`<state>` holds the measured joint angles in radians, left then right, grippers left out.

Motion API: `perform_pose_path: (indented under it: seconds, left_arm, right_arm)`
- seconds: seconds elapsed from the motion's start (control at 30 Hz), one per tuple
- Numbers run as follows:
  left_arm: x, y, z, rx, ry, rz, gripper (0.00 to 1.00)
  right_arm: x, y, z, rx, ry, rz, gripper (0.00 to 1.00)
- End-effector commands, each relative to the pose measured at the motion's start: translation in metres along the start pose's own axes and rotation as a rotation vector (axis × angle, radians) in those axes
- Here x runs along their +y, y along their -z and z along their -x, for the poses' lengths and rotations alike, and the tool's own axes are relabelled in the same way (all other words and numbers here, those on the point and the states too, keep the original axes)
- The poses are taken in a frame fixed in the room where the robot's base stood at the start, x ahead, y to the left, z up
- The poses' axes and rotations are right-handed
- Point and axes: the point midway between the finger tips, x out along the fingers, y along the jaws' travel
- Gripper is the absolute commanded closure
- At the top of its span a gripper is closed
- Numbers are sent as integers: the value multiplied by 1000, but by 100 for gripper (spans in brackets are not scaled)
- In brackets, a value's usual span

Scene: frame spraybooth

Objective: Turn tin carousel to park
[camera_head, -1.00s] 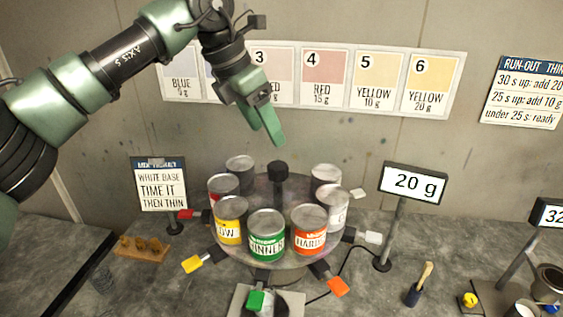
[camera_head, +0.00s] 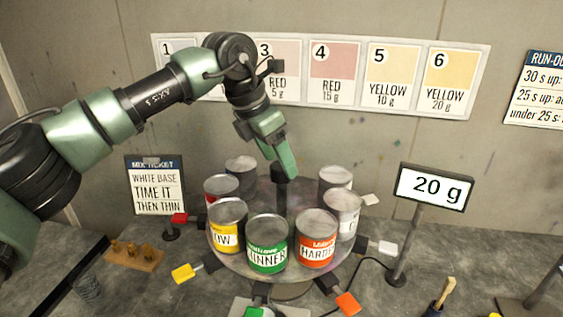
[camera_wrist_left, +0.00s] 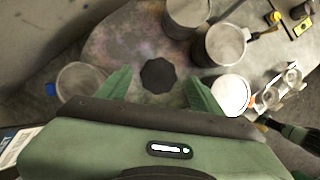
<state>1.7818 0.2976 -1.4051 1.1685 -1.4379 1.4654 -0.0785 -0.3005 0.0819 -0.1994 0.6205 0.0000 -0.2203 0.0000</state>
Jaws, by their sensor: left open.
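The tin carousel (camera_head: 287,190) is a round grey turntable carrying several tins in a ring. A yellow-labelled tin (camera_head: 224,237), a green THINNER tin (camera_head: 266,256) and an orange HARDENER tin (camera_head: 317,251) face me. A dark knob on a post (camera_head: 281,194) stands at its centre; in the left wrist view the faceted knob (camera_wrist_left: 158,75) lies between the spread fingers. My left gripper (camera_head: 284,171) points down at the knob's top, open, with nothing held. A finger partly hides the knob in the head view, so contact cannot be told. My right gripper is out of view.
Coloured tabs, such as a yellow one (camera_head: 183,271) and an orange one (camera_head: 348,302), stick out around the rim. A 20 g display (camera_head: 433,187) stands at right, a mix ticket sign (camera_head: 155,185) at left. A wooden block (camera_head: 133,255) sits at front left.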

Motion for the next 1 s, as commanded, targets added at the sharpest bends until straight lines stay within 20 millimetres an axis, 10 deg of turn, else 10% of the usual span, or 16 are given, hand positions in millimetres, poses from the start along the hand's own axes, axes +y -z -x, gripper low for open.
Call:
perform_pose_path:
  seconds: [0.5,0.77,1.0]
  left_arm:
    - [0,0,-26,0,0,-1,34]
    - [0,0,-26,0,1,-1,100]
    - [0,1,-26,-1,2,-2,100]
  right_arm:
    - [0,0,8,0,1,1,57]
    - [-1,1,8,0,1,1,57]
    - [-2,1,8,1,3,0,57]
